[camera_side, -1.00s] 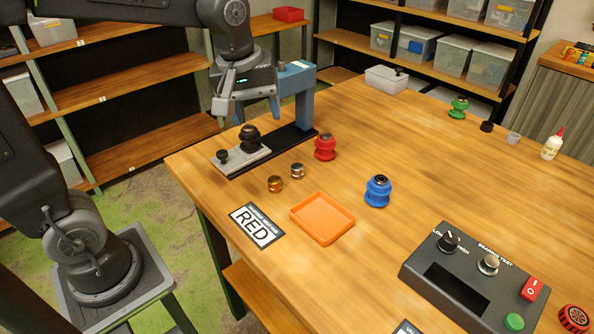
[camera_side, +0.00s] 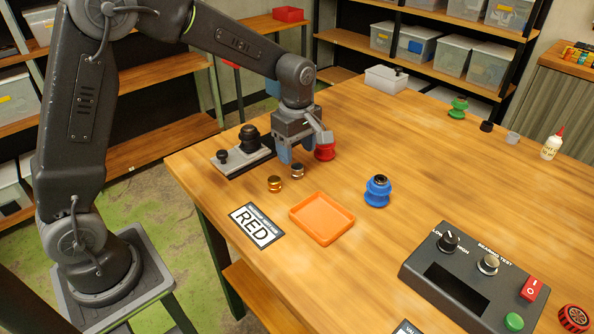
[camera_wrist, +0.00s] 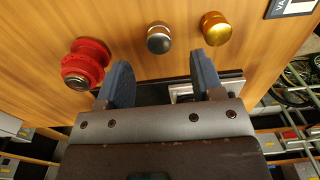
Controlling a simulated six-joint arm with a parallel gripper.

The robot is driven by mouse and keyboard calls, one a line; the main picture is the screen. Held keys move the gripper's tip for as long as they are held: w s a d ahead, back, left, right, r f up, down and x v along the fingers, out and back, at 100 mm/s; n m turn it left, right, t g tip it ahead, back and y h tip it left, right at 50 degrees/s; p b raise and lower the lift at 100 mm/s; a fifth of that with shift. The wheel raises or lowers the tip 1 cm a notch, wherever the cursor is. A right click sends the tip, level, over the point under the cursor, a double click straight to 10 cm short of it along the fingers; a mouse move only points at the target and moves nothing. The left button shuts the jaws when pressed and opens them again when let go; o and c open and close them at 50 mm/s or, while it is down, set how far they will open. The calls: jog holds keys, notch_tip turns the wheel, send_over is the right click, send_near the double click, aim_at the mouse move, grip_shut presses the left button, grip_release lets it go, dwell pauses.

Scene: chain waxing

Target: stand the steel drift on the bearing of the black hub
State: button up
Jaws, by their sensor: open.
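The steel drift (camera_side: 297,174), a short silver cylinder with a dark top, stands on the table just right of a brass one. It also shows in the wrist view (camera_wrist: 159,38), beyond the gap between the fingers. The black hub (camera_side: 250,138) sits on the grey plate of the press fixture, left of my gripper; its bearing is too small to make out. My gripper (camera_side: 296,156) is open and empty, pointing down close above and behind the steel drift. Its two blue-grey fingers (camera_wrist: 161,72) show apart in the wrist view, where the black hub is not visible.
The brass cylinder (camera_side: 275,184) stands close beside the drift. A red hub (camera_side: 325,151) is right of my gripper, partly hidden by it. The blue hub (camera_side: 378,192), orange tray (camera_side: 322,218) and RED card (camera_side: 256,226) lie nearer. My arm hides the press frame.

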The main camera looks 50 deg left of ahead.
aim_at(297, 166)
jog(key=shift+f, duration=2.9)
jog(key=shift+c, duration=0.4)
jog(key=c, duration=1)
jog(key=shift+r, duration=0.1)
